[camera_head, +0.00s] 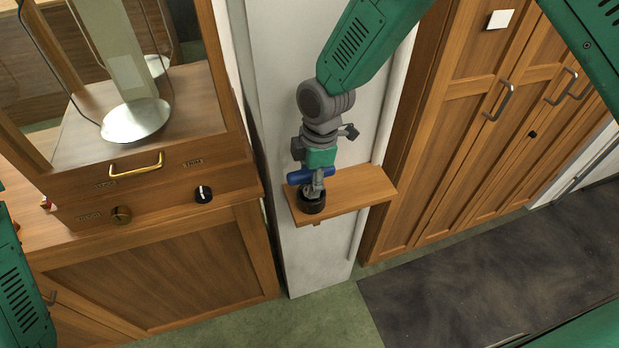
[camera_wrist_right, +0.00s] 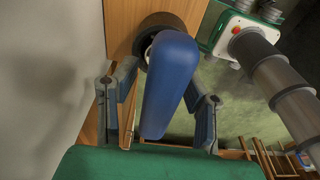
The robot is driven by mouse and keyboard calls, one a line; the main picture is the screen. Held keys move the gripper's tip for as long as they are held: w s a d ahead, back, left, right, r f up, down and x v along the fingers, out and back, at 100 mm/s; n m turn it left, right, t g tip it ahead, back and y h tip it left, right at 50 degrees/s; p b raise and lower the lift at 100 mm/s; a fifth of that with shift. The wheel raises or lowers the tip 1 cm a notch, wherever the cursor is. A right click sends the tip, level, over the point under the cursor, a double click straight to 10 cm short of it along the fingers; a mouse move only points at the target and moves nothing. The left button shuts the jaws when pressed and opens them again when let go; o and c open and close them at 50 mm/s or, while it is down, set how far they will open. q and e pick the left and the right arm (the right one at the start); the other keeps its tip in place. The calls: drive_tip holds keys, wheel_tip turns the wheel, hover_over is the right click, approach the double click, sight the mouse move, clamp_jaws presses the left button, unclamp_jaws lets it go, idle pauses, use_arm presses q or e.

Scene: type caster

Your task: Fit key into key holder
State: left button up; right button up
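The key's blue handle (camera_head: 300,177) shows at the wooden shelf, over a dark round holder (camera_head: 311,204). In the right wrist view the blue handle (camera_wrist_right: 168,88) fills the middle, and the dark ring of the holder (camera_wrist_right: 160,22) is behind its far end. A small pale metal part shows there; how deep the key sits in the holder is hidden. My right gripper (camera_head: 318,184) reaches down to the handle. Its two fingers (camera_wrist_right: 163,85) lie close on both sides of the handle and appear shut on it. My left gripper is out of view.
The small wooden shelf (camera_head: 358,190) juts from a pale wall panel (camera_head: 290,110). A wooden cabinet (camera_head: 160,265) with knobs and a brass handle stands at left. Tall wooden doors (camera_head: 460,140) stand at right. A dark mat (camera_head: 500,275) lies on the green floor (camera_head: 320,325).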

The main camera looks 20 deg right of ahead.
drive_tip(key=shift+r, duration=0.15)
drive_tip(key=r, duration=0.3)
drive_tip(key=d+r, duration=0.1)
drive_tip(key=r, duration=0.6)
drive_tip(key=shift+d+r, duration=0.1)
drive_tip(key=shift+d, duration=0.05)
drive_tip(key=shift+d+r, duration=0.1)
drive_tip(key=shift+r, duration=0.55)
